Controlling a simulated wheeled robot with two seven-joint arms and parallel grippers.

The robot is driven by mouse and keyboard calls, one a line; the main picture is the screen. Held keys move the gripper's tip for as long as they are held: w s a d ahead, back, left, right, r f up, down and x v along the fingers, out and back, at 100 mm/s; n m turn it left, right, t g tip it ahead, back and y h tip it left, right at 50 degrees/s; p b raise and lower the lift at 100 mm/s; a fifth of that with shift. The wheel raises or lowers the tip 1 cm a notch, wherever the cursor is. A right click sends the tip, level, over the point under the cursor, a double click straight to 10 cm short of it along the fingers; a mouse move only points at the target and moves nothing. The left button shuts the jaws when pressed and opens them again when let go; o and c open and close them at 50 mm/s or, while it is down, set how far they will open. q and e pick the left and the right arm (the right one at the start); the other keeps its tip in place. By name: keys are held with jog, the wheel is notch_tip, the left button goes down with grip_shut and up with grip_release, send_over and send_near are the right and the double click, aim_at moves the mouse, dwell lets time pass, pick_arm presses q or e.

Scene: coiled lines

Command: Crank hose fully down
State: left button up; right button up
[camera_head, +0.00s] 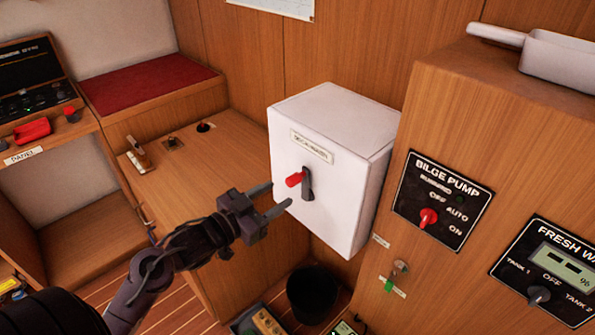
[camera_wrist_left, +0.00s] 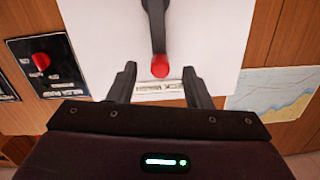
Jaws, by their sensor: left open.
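A white wall box (camera_head: 345,120) with a label plate carries a crank on its front face. The crank has a black arm (camera_head: 307,188) and a red knob (camera_head: 294,179). The knob is at the arm's upper end, towards the label. My left gripper (camera_head: 281,196) is open in front of the box, close to the knob. In the left wrist view the red knob (camera_wrist_left: 160,68) lies between the two open fingers, with a gap on both sides. I cannot tell how deep it sits between them. No hose shows. My right gripper is out of view.
A wooden cabinet with the bilge pump panel (camera_head: 441,203) and fresh water panel (camera_head: 550,272) stands right of the box. A black bin (camera_head: 311,292) is on the floor below. A wooden counter (camera_head: 205,165) is at left. A chart (camera_wrist_left: 275,92) hangs beside the box.

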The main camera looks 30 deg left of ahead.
aim_at(288, 184)
pick_arm(q)
jog(key=shift+r, duration=0.45)
jog(key=shift+r+h, duration=0.1)
jog(key=shift+h, duration=0.3)
jog(key=p+x, duration=0.1)
jog(key=x, duration=0.5)
jog(key=shift+w+a, duration=0.1)
jog(key=shift+w, duration=0.05)
jog(key=shift+w+d+p, duration=0.3)
jog(key=shift+w+p, duration=0.05)
jog(key=shift+w, duration=0.3)
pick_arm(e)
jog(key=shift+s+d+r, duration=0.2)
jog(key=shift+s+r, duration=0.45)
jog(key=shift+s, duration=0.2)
pick_arm(q)
grip_shut()
